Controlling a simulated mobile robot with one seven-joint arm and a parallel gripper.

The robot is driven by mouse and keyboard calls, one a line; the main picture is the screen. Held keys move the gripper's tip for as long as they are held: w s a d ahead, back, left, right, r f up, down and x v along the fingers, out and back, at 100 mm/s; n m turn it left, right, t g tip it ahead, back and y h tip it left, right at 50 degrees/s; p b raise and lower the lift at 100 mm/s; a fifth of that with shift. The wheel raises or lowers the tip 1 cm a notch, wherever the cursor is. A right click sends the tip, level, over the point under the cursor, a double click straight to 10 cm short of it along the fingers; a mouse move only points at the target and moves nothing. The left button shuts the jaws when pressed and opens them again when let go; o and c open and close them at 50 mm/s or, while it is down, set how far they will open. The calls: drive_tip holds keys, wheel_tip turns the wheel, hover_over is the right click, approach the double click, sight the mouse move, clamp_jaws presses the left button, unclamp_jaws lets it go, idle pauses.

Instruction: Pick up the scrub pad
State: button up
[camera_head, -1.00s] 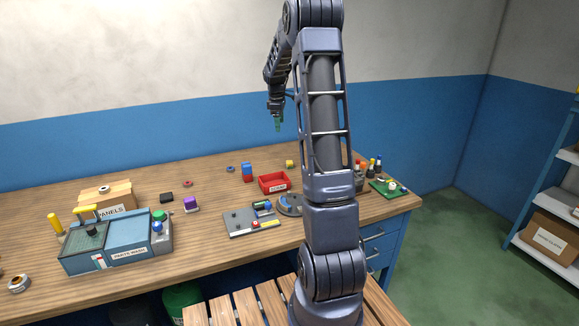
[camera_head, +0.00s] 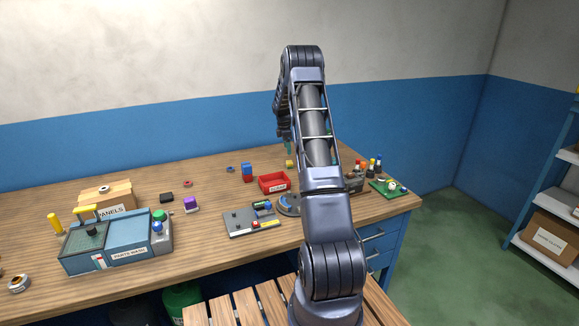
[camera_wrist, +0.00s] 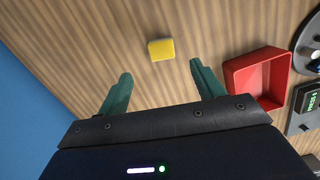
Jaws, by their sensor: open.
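A small yellow block (camera_head: 289,164), which looks like the scrub pad, lies on the wooden bench behind the red bin. In the wrist view the yellow block (camera_wrist: 161,50) lies flat on the wood, just beyond the fingertips and roughly centred between them. My gripper (camera_wrist: 161,70) is open and empty, its two green fingers spread wide above the bench. In the head view my gripper (camera_head: 287,146) hangs above and close to the yellow block, partly hidden by my arm.
The red bin (camera_head: 273,190) stands close to the yellow block; in the wrist view it is right of my right finger. A stacked blue and red block (camera_head: 247,173) stands to the left. Tools and a green board (camera_head: 382,190) are at the right.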

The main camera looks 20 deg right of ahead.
sight(289, 162)
drive_tip(key=f, duration=0.6)
drive_tip(key=d+f, duration=0.1)
drive_tip(key=f, duration=0.2)
drive_tip(key=shift+s, duration=0.2)
drive_tip(key=c, duration=1.1)
drive_tip(key=shift+o, duration=0.2)
